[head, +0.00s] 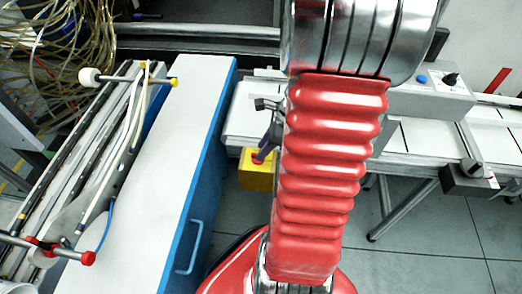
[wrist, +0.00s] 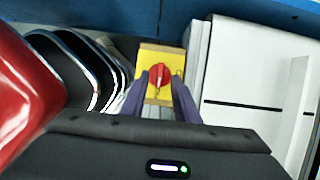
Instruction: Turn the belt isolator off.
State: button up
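The belt isolator is a yellow box (wrist: 174,58) with a round red knob (wrist: 160,76). In the wrist view the knob's paler ridge stands nearly upright. In the head view the yellow box (head: 256,180) hangs low beside the conveyor, and only part of the red knob (head: 257,161) shows. My gripper (wrist: 158,90) is open, with its dark purple fingers spread to the left and right of the knob in the wrist view. I cannot tell whether they touch it. In the head view my gripper (head: 265,152) is above the box, partly hidden by my red arm.
A white bench with a blue side (head: 200,150) and handle stands to the left. A grey control box (head: 430,92) with a black knob and blue button sits on the white conveyor (head: 405,138) at right. Grey floor (head: 420,240) is clear below.

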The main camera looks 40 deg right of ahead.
jog(key=shift+x, duration=1.15)
grip_shut()
